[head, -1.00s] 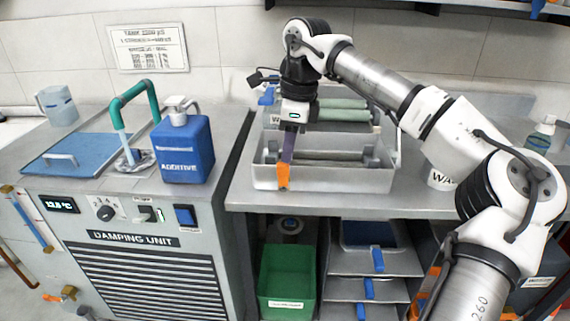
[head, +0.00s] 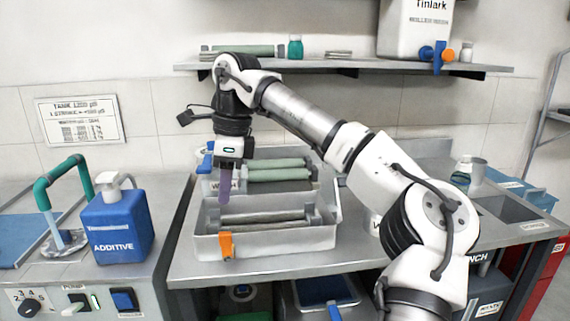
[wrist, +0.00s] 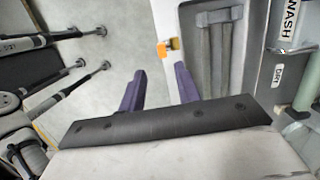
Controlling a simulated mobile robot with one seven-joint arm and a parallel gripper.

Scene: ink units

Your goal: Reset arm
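My gripper (head: 225,192) hangs pointing down from my arm, above the front left part of a grey tray on the steel bench. In the wrist view its two purple fingers (wrist: 160,90) stand apart with nothing between them. In the head view the fingers overlap, so the gap does not show there. The grey tray (head: 290,239) holds grey rollers (head: 262,217) and has an orange clip (head: 226,245) on its front left wall.
A second tray with green rollers (head: 280,174) stands behind. A blue additive bottle (head: 118,225) and a green pipe (head: 62,175) are at left. A wall shelf (head: 340,66) with a white container (head: 415,28) is above.

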